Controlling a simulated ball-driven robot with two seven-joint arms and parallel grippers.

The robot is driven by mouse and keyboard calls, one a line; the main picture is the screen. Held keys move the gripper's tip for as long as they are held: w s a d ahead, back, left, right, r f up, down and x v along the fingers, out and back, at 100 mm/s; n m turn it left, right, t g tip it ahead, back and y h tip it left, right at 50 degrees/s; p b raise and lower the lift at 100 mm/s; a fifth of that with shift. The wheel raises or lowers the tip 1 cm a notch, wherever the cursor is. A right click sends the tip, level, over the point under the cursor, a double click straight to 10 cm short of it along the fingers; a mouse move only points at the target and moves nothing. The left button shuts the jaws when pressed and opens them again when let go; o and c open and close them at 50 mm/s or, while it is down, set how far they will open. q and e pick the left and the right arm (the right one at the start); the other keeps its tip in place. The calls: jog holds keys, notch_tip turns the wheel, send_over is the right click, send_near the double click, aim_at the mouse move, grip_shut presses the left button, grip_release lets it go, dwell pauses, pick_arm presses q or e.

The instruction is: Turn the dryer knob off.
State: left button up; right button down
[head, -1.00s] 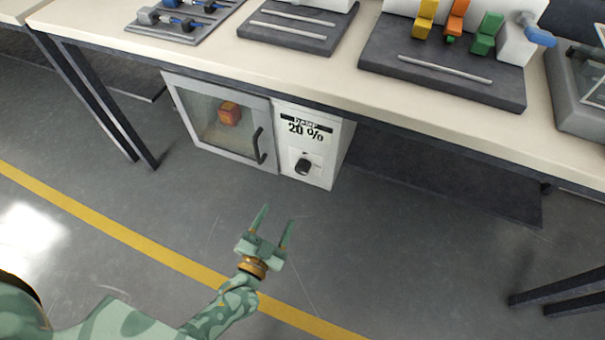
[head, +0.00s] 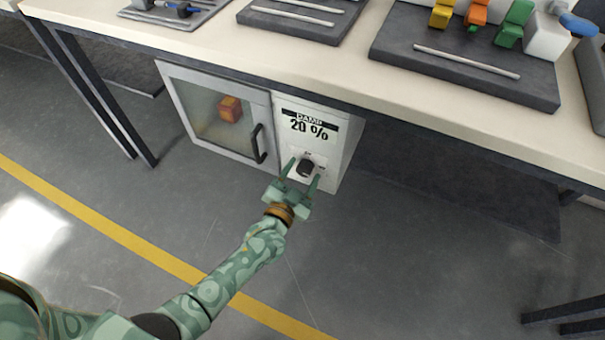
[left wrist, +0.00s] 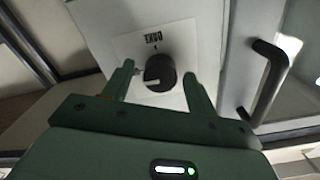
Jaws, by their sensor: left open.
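The dryer (head: 345,150) is a white cabinet under the workbench, with a glass door on its left side. Its panel reads "DAMP 20 %" in the head view. The black round knob (head: 305,168) sits on a white plate below that label. In the left wrist view the knob (left wrist: 159,72) shows a white pointer mark on its left side. My left gripper (head: 303,171) is open, with its two fingers on either side of the knob in the picture. In the left wrist view the fingers (left wrist: 160,85) look apart from the knob. My right gripper is not in view.
The dryer's glass door (head: 222,117) is closed, with a black handle (head: 258,143) beside the panel and an orange block (head: 231,108) inside. The workbench (head: 330,65) overhangs the dryer and carries dark trays. The floor in front is clear.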

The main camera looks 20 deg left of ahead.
pick_arm(q)
jog(key=c, duration=1)
